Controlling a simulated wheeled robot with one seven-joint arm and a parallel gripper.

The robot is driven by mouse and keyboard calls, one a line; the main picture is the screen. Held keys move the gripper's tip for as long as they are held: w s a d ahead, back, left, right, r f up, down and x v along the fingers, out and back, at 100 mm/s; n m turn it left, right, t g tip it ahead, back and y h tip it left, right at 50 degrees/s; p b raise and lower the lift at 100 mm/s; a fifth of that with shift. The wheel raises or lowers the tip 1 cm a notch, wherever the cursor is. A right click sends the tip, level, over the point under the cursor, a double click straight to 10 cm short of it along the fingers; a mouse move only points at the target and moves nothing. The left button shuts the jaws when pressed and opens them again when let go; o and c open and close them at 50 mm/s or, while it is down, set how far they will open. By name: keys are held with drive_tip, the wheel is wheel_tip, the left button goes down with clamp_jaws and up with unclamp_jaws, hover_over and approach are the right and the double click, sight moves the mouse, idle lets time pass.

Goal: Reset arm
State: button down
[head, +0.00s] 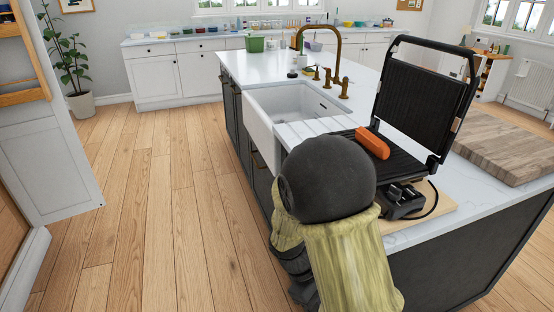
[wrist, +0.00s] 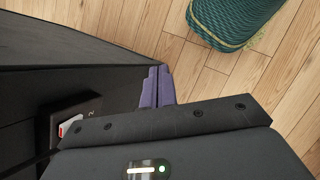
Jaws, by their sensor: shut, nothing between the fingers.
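My gripper (wrist: 156,88) shows in the wrist view with its two purple fingers closed together and nothing between them. Below the fingertips are a dark panel and the wooden floor. In the head view my arm rises in the foreground, in front of the kitchen island (head: 408,238), and hides part of its near side. The gripper's fingers are not visible in the head view.
An open contact grill (head: 423,92) stands on the island, with an orange elongated object (head: 372,143) on its lower plate. A white sink (head: 290,104) with a brass faucet (head: 336,52) lies behind. A wooden board (head: 508,145) is right. Open wooden floor (head: 150,200) extends left.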

drive_tip(key=s+d+r+m+t+y+p, duration=0.1)
drive_tip(key=r+m+p, duration=0.4)
drive_tip(key=r+p, duration=0.5)
drive_tip(key=s+d+r+m+t+y+p, duration=0.1)
drive_tip(key=d+r+m+t+y+p, duration=0.1)
drive_tip(key=r+p, duration=0.7)
wheel_tip(320, 180, up, 8)
drive_tip(key=m+t+y, duration=0.1)
drive_tip(key=m+y, duration=0.1)
drive_tip(key=shift+s+d+m+t+y+p, duration=0.3)
drive_tip(key=shift+s+d+m+t+p, duration=0.05)
drive_tip(key=shift+s+m+t, duration=0.05)
drive_tip(key=shift+a, duration=0.2)
idle(0.3)
